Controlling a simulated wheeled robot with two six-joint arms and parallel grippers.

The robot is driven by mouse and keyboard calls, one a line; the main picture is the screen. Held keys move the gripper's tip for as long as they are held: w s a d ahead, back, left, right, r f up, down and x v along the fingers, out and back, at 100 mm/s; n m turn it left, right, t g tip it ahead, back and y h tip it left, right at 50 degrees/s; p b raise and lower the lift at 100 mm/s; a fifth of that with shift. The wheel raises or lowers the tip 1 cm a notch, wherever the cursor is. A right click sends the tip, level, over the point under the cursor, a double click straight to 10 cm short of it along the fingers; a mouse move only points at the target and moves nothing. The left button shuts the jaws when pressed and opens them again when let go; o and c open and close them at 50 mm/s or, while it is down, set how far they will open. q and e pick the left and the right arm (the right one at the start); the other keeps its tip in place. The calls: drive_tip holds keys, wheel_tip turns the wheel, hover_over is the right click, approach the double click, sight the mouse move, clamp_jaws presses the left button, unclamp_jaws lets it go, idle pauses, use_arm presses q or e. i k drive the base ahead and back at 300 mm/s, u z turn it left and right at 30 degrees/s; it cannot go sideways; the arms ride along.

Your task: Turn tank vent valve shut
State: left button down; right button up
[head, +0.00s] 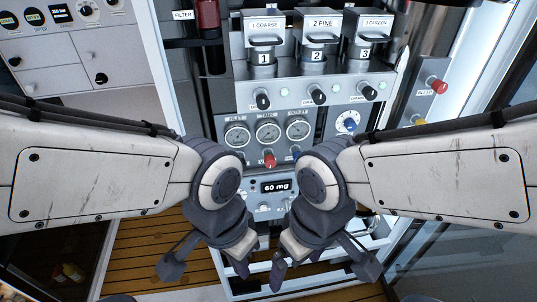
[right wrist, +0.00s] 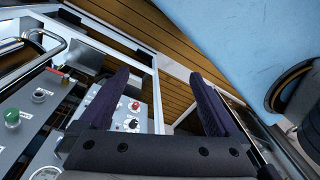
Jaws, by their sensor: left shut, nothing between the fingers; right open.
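A red knob (head: 270,160) sits on the panel below the middle gauge. Its label is mostly hidden, with only a "V" readable, so I cannot tell for sure that it is the tank vent valve. A blue knob beside it is largely covered by my right arm. My left gripper (head: 241,267) is shut and empty, low in front of the panel. My right gripper (head: 279,274) is beside it, pointing down. In the right wrist view it is open (right wrist: 157,76) with nothing between its fingers. Neither gripper touches a knob.
Three gauges (head: 268,132) sit above the red knob, with a blue dial (head: 347,122) to their right. A display (head: 276,186) reads "60 mg". Filter housings (head: 318,30) with black levers stand above. Red and yellow buttons (head: 437,86) are at right. Wooden floor (head: 150,245) lies below.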

sight(270, 162)
drive_tip(key=z, duration=1)
drive_tip(key=k, duration=0.85)
drive_tip(key=u, duration=0.75)
drive_tip(key=i, duration=0.5)
